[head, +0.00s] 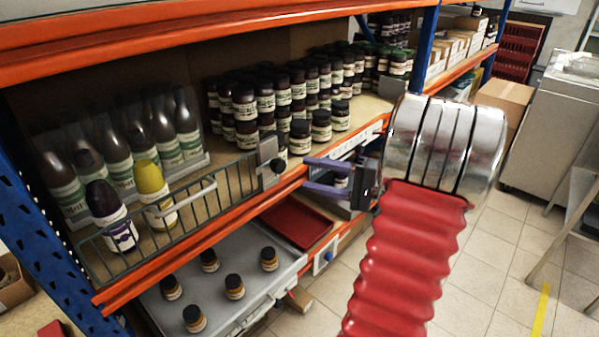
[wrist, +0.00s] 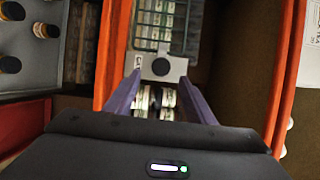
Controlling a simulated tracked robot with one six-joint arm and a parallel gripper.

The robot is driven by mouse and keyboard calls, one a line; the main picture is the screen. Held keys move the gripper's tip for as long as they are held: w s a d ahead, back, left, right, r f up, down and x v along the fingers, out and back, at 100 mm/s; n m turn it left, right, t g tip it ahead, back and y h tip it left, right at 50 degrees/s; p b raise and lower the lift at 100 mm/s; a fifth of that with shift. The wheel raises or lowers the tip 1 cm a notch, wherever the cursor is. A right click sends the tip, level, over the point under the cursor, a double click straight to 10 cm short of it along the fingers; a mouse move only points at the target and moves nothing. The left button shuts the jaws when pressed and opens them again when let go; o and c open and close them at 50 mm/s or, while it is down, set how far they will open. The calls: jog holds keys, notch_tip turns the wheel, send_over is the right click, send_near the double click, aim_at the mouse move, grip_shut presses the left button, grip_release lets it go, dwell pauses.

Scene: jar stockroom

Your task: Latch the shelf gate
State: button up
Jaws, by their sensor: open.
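The shelf gate (head: 185,207) is a grey-green wire panel along the front of the orange-edged shelf, with a pale handle bar (head: 188,196). At its right end is a grey latch plate with a dark round knob (head: 277,165). The wrist view shows the plate (wrist: 146,72) and knob (wrist: 161,66) ahead, with the mesh beyond. My gripper (head: 307,174) has two purple fingers, open and empty, just right of the knob and apart from it. In the wrist view the fingers (wrist: 159,82) lie either side of the knob's line. Whether the latch is engaged I cannot tell.
Tall bottles (head: 160,130) and a yellow-topped bottle (head: 152,185) stand behind the gate. Stacked dark jars (head: 300,90) fill the shelf behind the latch. Below are a grey tray (head: 215,285) with several small jars and a red tray (head: 297,222).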

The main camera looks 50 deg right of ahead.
jog(key=v, duration=0.5)
jog(key=shift+s+d, duration=0.15)
jog(key=shift+s, duration=0.15)
dwell(0.4)
jog(key=s+a+f+m+g, duration=0.2)
jog(key=a+f+m+g, duration=0.15)
jog(key=f, duration=0.55)
jog(key=s+a+f+n+g+h, duration=0.25)
jog(key=a+g, duration=0.55)
jog(key=a, duration=0.4)
jog(key=a+r+n+h, duration=0.1)
jog(key=a+r+n, duration=0.2)
jog(key=a, duration=0.4)
jog(key=a+r+n+h, duration=0.2)
jog(key=a+r+n, duration=0.2)
jog(key=a+n, duration=0.2)
jog(key=w+a+r+n+h, duration=0.1)
jog(key=a+n, duration=0.4)
jog(key=a, duration=0.5)
notch_tip(320, 180, up, 3)
jog(key=shift+f+t+h, duration=0.15)
jog(key=shift+t+h, duration=0.2)
jog(key=shift+h, duration=0.1)
jog(key=shift+w, duration=0.15)
